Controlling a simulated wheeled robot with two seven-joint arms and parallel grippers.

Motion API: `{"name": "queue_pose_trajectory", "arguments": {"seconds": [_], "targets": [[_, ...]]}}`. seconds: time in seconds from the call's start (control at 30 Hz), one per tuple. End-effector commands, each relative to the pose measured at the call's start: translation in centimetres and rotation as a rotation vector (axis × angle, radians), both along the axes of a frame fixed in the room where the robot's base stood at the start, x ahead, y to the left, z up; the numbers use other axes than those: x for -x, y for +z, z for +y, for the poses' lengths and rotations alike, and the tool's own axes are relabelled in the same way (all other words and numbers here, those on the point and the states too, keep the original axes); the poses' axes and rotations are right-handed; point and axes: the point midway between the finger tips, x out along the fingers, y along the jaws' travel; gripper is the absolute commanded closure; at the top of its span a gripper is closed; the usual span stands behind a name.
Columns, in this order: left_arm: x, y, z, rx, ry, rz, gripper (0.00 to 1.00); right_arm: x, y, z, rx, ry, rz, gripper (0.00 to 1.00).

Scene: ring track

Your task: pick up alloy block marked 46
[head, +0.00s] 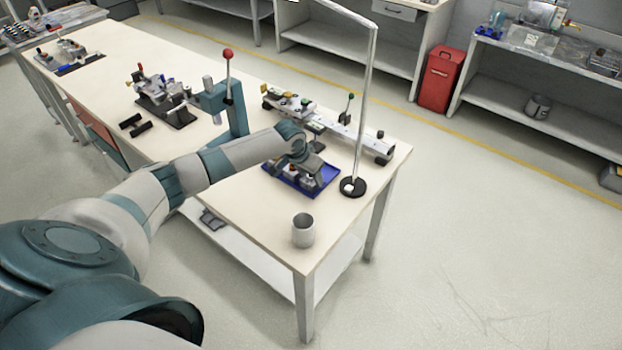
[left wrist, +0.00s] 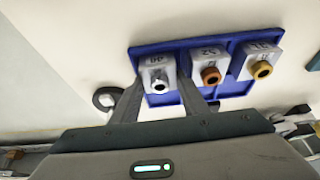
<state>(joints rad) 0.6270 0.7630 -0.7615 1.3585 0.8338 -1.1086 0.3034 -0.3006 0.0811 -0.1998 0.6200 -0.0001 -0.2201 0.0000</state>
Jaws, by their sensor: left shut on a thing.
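In the left wrist view, a blue tray (left wrist: 218,42) holds three pale blocks in a row, each with a round knob facing the camera. The left block (left wrist: 157,62) has a silver knob; its mark looks inverted and is too blurred to read surely as 46. My left gripper (left wrist: 160,80) has one finger on each side of this block and is shut on it. The middle block (left wrist: 209,58) has a copper knob, the right block (left wrist: 262,52) a brass one. In the head view, my left gripper (head: 305,160) is over the tray (head: 273,170), hiding part of it. My right gripper is out of view.
A tall bent pole on a black base (head: 353,187) stands close right of the tray. A grey cup (head: 303,231) stands near the table's front corner. A fixture with a red-knobbed lever (head: 228,95) and a long rail assembly (head: 340,133) stand behind.

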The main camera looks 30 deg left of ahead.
Motion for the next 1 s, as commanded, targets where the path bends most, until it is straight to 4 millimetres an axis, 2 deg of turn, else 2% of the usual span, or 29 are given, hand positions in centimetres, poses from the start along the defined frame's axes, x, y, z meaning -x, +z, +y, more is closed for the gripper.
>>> {"name": "queue_pose_trajectory", "arguments": {"seconds": [0.23, 0.4, 1.0], "targets": [[-0.2, 1.6, 0.0, 0.000, -0.001, -0.005, 0.90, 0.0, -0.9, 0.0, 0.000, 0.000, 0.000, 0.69], [-0.2, 4.1, 0.0, 0.000, -0.001, -0.007, 0.90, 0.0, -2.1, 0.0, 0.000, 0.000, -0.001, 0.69], [5.1, 9.8, -8.4, 0.001, -0.004, -0.005, 0.90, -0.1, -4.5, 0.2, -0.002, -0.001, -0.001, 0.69]]}}
